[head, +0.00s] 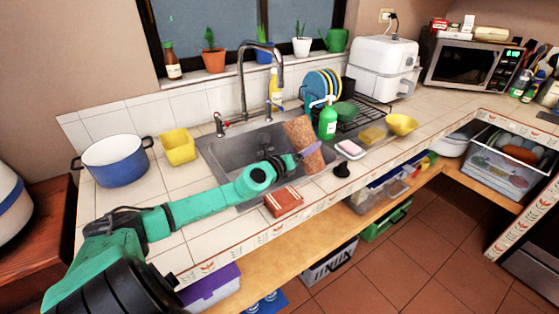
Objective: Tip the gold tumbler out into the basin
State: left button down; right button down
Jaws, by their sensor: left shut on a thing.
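The gold tumbler (300,132), a speckled orange-brown cylinder, is at the right side of the basin (228,158). My left gripper (308,152) is shut around its middle. The tumbler is tilted a little, its upper end leaning left; I cannot see into it, nor tell its height above the basin's rim. The basin is a grey metal sink set in the white tiled counter, and my left arm crosses in front of it. My right gripper is not in view.
A green soap bottle (328,120) stands close to the right of the tumbler. A tall tap (243,80) rises behind the basin. A reddish-brown block (284,202) lies in front. A blue pot (113,162) and yellow container (178,147) stand left. A white dish (350,149) is at right.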

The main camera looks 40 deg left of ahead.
pick_arm(q)
jog(key=shift+n, duration=0.9)
jog(key=shift+d+f+n+h+b, duration=0.15)
jog(key=shift+f+n+h+b, duration=0.15)
jog(key=shift+f+n+b, duration=0.55)
jog(key=shift+r+n+p, duration=0.1)
jog(key=shift+n+p, duration=0.15)
jog(key=shift+p, duration=0.1)
jog(key=shift+n+h, duration=0.3)
jog(key=shift+n, duration=0.7)
jog(key=shift+n, duration=0.3)
jog(key=shift+a+f+n+b, duration=0.7)
jog(key=shift+f+b, duration=0.15)
jog(key=shift+b, duration=0.15)
jog(key=shift+w+a+n+h+p, duration=0.1)
jog(key=shift+a+n+h+p, duration=0.15)
jog(key=shift+n, duration=0.55)
jog(key=shift+r+g+p, duration=0.15)
jog(key=shift+g+p, duration=0.15)
